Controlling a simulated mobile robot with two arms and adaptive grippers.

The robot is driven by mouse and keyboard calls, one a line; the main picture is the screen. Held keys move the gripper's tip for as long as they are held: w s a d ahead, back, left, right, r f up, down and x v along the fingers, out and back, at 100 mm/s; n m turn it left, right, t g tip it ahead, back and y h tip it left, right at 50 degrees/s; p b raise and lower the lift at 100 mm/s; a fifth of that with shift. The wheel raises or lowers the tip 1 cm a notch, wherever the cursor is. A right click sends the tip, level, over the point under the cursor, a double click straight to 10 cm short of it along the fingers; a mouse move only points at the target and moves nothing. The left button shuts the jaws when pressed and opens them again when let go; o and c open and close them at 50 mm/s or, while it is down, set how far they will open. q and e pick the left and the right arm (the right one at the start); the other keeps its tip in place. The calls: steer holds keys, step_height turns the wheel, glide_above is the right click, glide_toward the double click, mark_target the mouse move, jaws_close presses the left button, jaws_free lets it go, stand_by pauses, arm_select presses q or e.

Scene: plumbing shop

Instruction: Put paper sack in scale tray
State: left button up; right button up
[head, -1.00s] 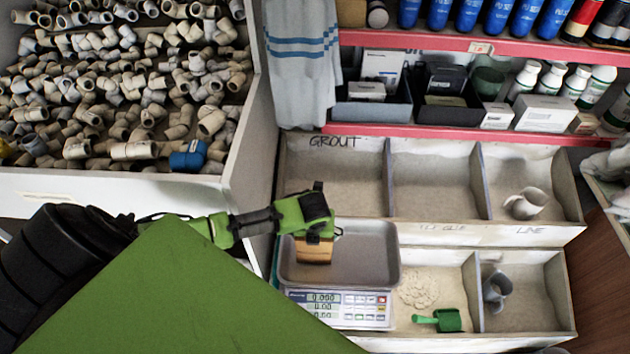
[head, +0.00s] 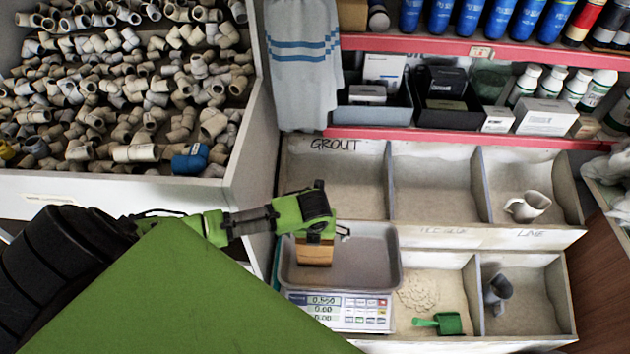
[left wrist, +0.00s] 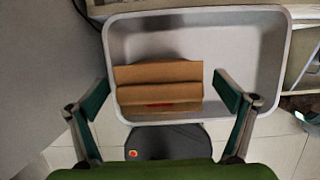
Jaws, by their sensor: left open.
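The brown paper sack (head: 314,252) stands in the left part of the grey scale tray (head: 362,258). The scale display beneath it shows a reading that looks like 0.550. My left gripper (head: 318,232) is right above the sack. In the left wrist view the sack (left wrist: 160,88) lies between the two spread fingers of my left gripper (left wrist: 164,98), with a gap at least on the left side. The tray (left wrist: 268,60) shows around it. My right gripper is not in view.
Grout bins (head: 345,180) stand behind the scale. A bin with powder and a green scoop (head: 440,323) is right of it. A large bin of pipe fittings (head: 110,180) is at the left. The right part of the tray is empty.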

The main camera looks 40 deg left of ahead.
arm_select(q)
steer(key=v, duration=0.8)
steer(key=shift+r, duration=0.15)
